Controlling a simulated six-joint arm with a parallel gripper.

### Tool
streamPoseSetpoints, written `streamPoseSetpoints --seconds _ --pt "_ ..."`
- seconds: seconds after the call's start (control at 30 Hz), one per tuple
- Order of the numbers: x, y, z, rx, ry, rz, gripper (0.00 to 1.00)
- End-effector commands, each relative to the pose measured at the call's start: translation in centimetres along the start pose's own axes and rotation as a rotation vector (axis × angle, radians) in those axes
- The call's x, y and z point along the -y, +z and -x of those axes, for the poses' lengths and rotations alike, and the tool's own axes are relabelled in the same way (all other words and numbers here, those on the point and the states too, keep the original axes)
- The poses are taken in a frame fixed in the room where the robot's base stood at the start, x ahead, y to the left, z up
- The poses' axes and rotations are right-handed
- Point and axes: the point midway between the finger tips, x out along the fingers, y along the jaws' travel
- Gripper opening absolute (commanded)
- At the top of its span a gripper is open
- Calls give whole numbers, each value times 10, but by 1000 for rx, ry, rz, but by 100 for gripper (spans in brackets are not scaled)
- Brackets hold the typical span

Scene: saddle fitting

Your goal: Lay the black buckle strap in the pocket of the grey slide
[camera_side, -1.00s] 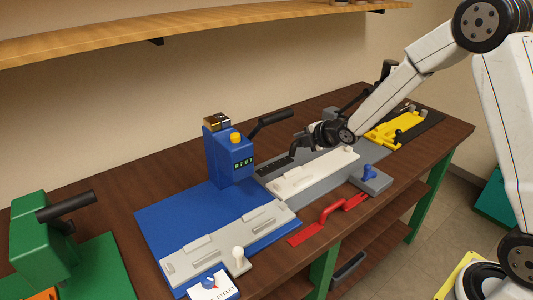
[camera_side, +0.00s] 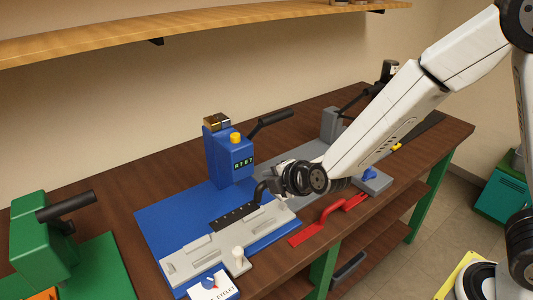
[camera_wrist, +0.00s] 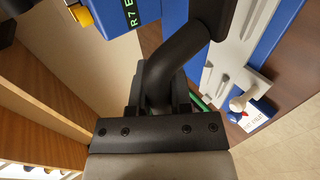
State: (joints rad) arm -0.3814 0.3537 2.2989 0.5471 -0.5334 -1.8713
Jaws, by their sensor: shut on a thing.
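The black buckle strap (camera_side: 236,216) is a flat dark bar with a row of small light spots. It is over the back part of the pale grey slide (camera_side: 190,262); I cannot tell if it touches. My gripper (camera_side: 272,186) is shut on the strap at its right end, where a dark curved piece rises. In the wrist view my gripper (camera_wrist: 155,105) shows with a thick black bent piece running up from it. The slide (camera_wrist: 215,85) with its white knob (camera_wrist: 238,103) is to the right there. The pocket is not clearly visible.
The slide lies on a blue base plate (camera_side: 165,212). A blue press (camera_side: 228,155) with a black lever stands right behind the strap. A green press (camera_side: 45,240) stands at the left. A white card (camera_side: 213,287) is in front.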

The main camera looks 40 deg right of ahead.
Motion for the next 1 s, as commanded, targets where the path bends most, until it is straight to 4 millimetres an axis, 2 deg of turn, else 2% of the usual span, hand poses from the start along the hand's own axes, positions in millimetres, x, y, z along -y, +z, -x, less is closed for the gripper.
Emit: streamPoseSetpoints --seconds 0.03,0.2,0.5,0.77,1.0 --pt "6 -10 8 -3 0 2 0" --pt "24 -29 32 6 0 -4 0" --pt "44 -42 55 16 2 -11 0" --pt "45 -42 56 18 1 -14 0" --pt "43 -46 42 18 1 -13 0"
